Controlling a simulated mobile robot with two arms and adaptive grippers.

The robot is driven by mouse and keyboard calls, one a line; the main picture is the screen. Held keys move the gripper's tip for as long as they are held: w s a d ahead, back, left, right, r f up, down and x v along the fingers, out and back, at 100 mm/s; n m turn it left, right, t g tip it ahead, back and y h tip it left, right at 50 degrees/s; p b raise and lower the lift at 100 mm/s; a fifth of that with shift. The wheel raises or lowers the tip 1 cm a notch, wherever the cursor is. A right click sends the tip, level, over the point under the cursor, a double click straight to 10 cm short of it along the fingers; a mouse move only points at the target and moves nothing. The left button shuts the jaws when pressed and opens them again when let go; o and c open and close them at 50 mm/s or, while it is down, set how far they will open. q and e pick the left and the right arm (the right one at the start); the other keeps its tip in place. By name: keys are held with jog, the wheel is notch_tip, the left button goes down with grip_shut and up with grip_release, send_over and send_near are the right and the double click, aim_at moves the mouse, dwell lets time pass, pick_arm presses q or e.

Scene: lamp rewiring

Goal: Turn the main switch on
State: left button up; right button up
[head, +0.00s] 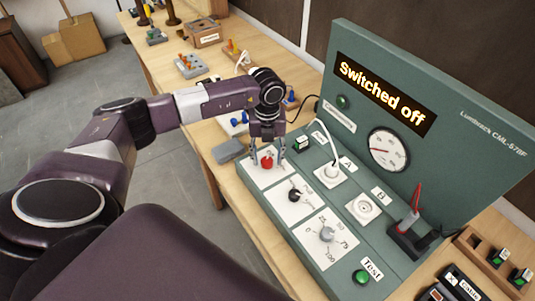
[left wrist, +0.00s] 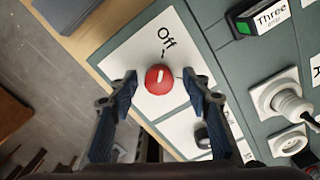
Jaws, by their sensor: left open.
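The main switch is a round red knob (head: 267,162) on a white plate at the near left corner of the green test panel (head: 330,262). In the left wrist view the red knob (left wrist: 159,79) has a white mark aimed near the word "Off". The panel's display (head: 386,94) reads "Switched off". My left gripper (head: 268,158) points down over the knob. In the left wrist view its open fingertips (left wrist: 160,84) stand on either side of the knob, with small gaps visible. My right gripper is not in view.
A black knob (head: 294,195) and a grey dial (head: 327,234) sit along the panel's front. A white plug with a cable (head: 332,170) stands in socket A. A grey block (head: 229,151) lies just left of the panel. A green button (head: 362,277) is by "Test".

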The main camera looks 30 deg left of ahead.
pick_arm(q)
jog(key=shift+s, duration=0.1)
jog(key=c, duration=1.2)
jog(key=shift+o, duration=0.2)
jog(key=shift+f+m+b, duration=0.1)
jog(key=shift+m+b, duration=0.3)
jog(key=shift+b, duration=0.25)
jog(key=shift+m+b, duration=0.6)
jog(key=shift+b, duration=0.1)
jog(key=m+b, duration=1)
jog(key=m, duration=0.1)
jog(key=shift+m, duration=0.4)
jog(key=shift+r+m+b, duration=0.2)
jog(key=shift+m+b, duration=1.05)
jog(key=shift+m, duration=0.75)
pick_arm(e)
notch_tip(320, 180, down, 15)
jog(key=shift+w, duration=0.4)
